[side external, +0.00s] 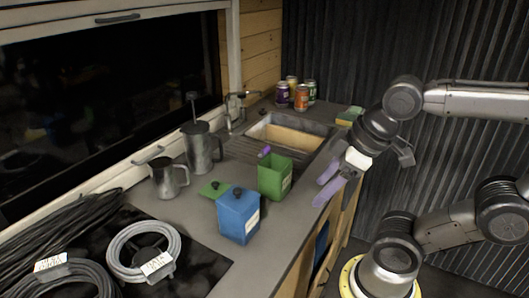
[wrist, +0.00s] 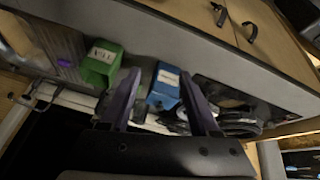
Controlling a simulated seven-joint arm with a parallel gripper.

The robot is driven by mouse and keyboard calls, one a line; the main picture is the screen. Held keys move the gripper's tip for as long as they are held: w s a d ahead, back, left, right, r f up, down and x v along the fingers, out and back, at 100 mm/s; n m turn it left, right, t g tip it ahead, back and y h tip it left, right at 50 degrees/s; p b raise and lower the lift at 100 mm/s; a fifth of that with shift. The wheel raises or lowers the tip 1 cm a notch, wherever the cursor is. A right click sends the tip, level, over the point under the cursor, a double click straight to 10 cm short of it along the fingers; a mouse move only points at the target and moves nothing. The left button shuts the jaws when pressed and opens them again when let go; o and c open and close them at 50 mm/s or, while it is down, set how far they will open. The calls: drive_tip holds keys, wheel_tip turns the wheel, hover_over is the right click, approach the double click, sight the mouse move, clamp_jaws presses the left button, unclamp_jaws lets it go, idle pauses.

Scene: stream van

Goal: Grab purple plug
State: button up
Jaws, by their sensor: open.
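A small purple piece, seemingly the purple plug (side external: 264,152), shows at the back left rim of the green box (side external: 274,178). A small purple spot beside the green box (wrist: 102,66) in the wrist view may be the same piece. My gripper (side external: 321,189), with purple fingers, is open and empty, to the right of the green box, by the counter's front edge. In the wrist view my gripper's fingertips (wrist: 159,74) are spread apart, with the blue box (wrist: 164,88) beyond them.
The blue box (side external: 239,215) stands on the counter in front of the green box, with a green lid (side external: 213,188) beside them.

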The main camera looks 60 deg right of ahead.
drive_tip(key=w+r+n, duration=0.4)
drive_tip(key=r+n, duration=0.3)
drive_tip(key=r, duration=0.1)
drive_tip(key=w+d+r+n+g, duration=0.1)
drive_tip(key=w+d+r+n, duration=0.2)
drive_tip(key=w, duration=0.3)
drive_tip(key=w+d+r+n+g, duration=0.1)
drive_tip(key=w+d+r+n, duration=0.25)
drive_tip(key=w, duration=0.25)
drive_tip(key=n+g, duration=0.2)
drive_tip(key=g, duration=0.1)
hover_over(265, 148)
wheel_tip(265, 148, down, 23)
drive_tip(key=shift+w+d+r, duration=0.1)
drive_tip(key=shift+r, duration=0.1)
drive_tip(key=shift+a+f, duration=0.2)
drive_tip(key=shift+f, duration=2.8)
